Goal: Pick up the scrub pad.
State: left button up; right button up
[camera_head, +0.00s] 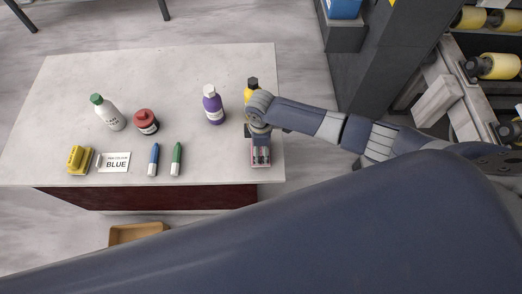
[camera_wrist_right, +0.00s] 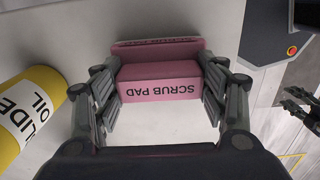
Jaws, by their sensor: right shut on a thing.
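The scrub pad (camera_wrist_right: 160,85) is a pink block with its name in dark letters, upside down in the right wrist view. It sits between the two finger pads of my right gripper (camera_wrist_right: 161,92), which is shut on it. I cannot tell whether the pad touches the slab.
A yellow oil bottle (camera_wrist_right: 25,112) stands close beside my right gripper.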

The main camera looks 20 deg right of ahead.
jog(key=shift+s+d+f, duration=0.1)
jog(key=shift+s+f, duration=0.3)
jog(key=shift+r, duration=0.1)
jog(key=shift+w+r, duration=0.15)
jog(key=shift+r, duration=0.45)
jog(key=shift+s+r+b, duration=0.2)
jog(key=shift+r+b, duration=0.1)
jog(key=shift+r, duration=0.25)
jog(key=shift+s+r+b, duration=0.15)
jog(key=shift+r+b, duration=0.15)
jog(key=shift+r, duration=0.2)
jog(key=s+a+r+b, duration=0.2)
jog(key=s+a, duration=0.2)
jog(key=s, duration=1)
jog(key=shift+s+a, duration=0.2)
